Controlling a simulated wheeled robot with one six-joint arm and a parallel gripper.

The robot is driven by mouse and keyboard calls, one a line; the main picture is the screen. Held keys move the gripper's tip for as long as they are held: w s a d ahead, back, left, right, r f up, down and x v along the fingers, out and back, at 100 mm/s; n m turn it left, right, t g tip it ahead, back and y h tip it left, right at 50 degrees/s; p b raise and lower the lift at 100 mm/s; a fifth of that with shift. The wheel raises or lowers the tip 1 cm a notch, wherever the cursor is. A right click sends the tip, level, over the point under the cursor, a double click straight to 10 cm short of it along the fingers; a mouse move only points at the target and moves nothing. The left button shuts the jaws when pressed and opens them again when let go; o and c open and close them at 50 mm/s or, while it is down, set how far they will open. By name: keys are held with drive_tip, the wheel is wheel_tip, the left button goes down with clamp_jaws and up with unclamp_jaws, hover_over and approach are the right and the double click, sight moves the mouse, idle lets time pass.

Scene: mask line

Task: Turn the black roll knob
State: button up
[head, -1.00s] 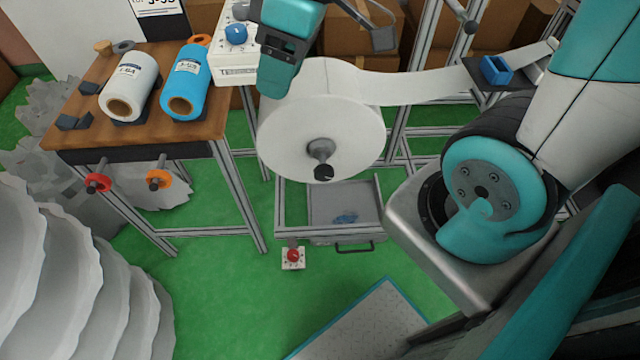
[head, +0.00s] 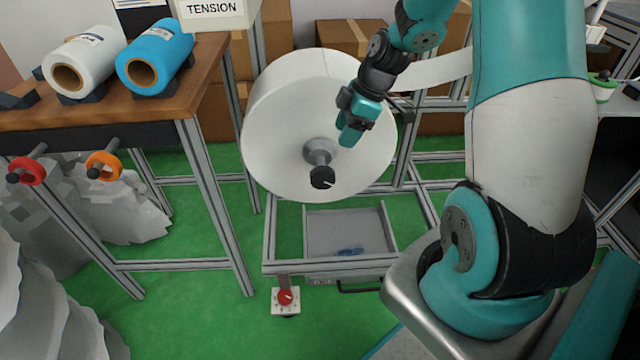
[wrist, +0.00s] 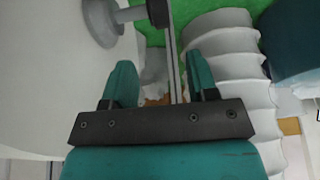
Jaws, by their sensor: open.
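The black roll knob (head: 322,177) sits on the end of a grey hub (head: 319,151) that sticks out from the front face of a large white roll (head: 265,115). A pale line marks the knob's face. My gripper (head: 350,138) is in front of the roll, above and right of the knob and apart from it. In the wrist view my gripper (wrist: 160,75) is open with nothing between its fingers. The black knob (wrist: 157,12) shows at the top edge there, partly cut off, beyond the fingertips, with the white roll face (wrist: 35,90) at left.
A red knob on a white plate (head: 285,297) is low in front of the frame. An open grey drawer (head: 320,222) holds something blue. A wooden table (head: 110,122) with white and blue rolls stands left; red (head: 28,170) and orange (head: 103,166) rings hang in front of it.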

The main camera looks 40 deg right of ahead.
sight(320, 179)
drive_tip(key=b+x, duration=0.3)
drive_tip(key=x, duration=1.2)
drive_tip(key=shift+s, duration=0.1)
drive_tip(key=c, duration=0.8)
